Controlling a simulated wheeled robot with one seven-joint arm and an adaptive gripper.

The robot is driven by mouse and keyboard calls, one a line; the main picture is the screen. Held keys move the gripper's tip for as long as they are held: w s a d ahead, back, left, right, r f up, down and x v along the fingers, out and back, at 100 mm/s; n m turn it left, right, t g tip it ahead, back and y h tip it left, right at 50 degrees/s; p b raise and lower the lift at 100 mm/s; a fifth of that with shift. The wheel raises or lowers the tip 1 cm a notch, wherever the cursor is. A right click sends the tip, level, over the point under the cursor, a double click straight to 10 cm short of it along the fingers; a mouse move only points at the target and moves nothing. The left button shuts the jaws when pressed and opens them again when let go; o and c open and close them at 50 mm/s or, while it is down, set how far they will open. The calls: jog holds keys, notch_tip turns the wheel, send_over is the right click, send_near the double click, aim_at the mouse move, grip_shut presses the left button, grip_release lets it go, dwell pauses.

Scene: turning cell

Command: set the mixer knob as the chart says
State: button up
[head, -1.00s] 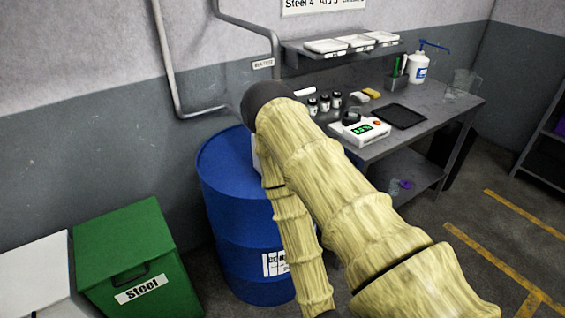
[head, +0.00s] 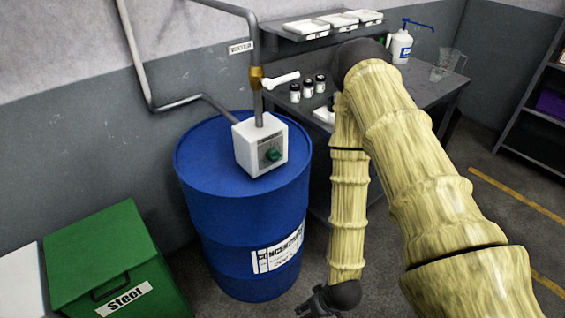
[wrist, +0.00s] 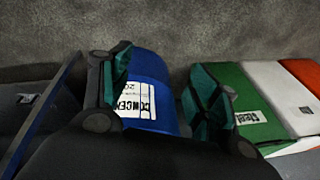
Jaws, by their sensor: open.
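The mixer is a white box (head: 247,146) on top of the blue concentrate drum (head: 215,200). Its green knob (head: 272,154) is on the front face; its exact setting is too small to read. The chart cannot be made out in the current views. My gripper (head: 322,304) is low at the bottom of the head view, in front of and below the drum, apart from the knob. In the wrist view my gripper (wrist: 165,100) has its two green-padded fingers spread, with nothing between them held. The drum's label (wrist: 138,100) shows beyond the fingers.
A grey pipe with a white-handled valve (head: 280,80) rises from the mixer. A green steel bin (head: 105,260) stands left of the drum. A workbench (head: 430,90) with small jars (head: 307,89) is at the right, partly behind my arm. Floor shows between bin and drum.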

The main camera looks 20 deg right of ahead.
jog(key=w+a+r+t+y+b, duration=0.1)
jog(key=w+r+t+y+b, duration=0.15)
jog(key=w, duration=0.75)
jog(key=n+t+y+b, duration=0.2)
jog(key=n+t+b, duration=0.2)
jog(key=t+b, duration=0.55)
send_near(277, 157)
jog(key=w+a+f+t+p, duration=0.1)
jog(key=w, duration=0.2)
jog(key=w+a+f+p, duration=0.1)
jog(key=w, duration=0.2)
jog(key=w+a+t+p, duration=0.1)
jog(key=w+p, duration=0.1)
jog(key=w, duration=0.1)
jog(key=shift+a+f+t, duration=0.3)
jog(key=shift+a+f, duration=0.1)
jog(key=c, duration=1)
